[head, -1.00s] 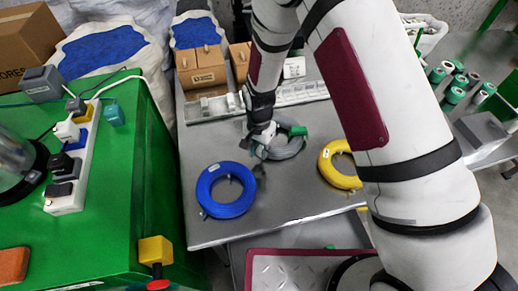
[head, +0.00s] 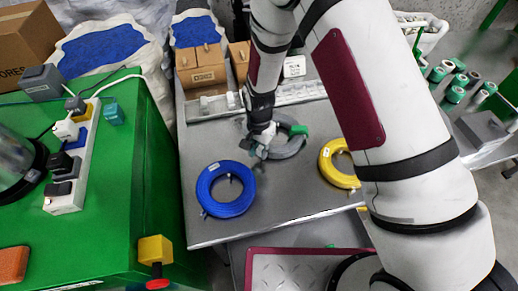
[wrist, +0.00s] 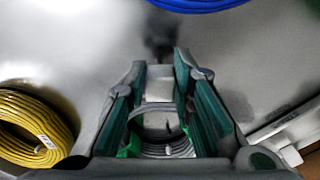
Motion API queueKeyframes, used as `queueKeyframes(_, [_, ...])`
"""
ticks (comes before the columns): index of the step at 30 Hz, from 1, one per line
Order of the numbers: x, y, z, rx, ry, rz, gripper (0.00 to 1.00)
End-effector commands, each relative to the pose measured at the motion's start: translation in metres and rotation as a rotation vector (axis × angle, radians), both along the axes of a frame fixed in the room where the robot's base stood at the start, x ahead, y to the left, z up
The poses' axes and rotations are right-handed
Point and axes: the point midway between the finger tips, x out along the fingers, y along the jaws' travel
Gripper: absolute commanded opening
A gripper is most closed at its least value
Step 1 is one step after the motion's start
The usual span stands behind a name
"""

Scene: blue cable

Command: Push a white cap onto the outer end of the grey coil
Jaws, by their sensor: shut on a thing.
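The grey coil (head: 290,147) lies on the grey table, with a green piece on its right side. My gripper (head: 258,150) points down at the coil's left edge in the head view. In the wrist view, my gripper (wrist: 161,64) has its green-padded fingers on both sides of a pale, blocky piece (wrist: 158,88), which looks like a white cap. The fingers are shut on it. Part of the grey coil (wrist: 168,147) shows between the fingers, nearer the palm. The coil's outer end is not clear, and I cannot tell whether the cap touches it.
A blue coil (head: 226,189) lies to the front left and a yellow coil (head: 336,165) to the right on the table. A pale tray (head: 301,91) and cardboard boxes (head: 201,77) stand behind. A green bench (head: 110,178) is at the left.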

Motion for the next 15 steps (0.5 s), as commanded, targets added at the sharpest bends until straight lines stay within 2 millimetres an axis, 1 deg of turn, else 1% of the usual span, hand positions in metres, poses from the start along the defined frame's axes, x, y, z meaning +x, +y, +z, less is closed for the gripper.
queueKeyframes(15, [0.0,0.0001,-0.004,0.001,-0.001,-0.001,0.08])
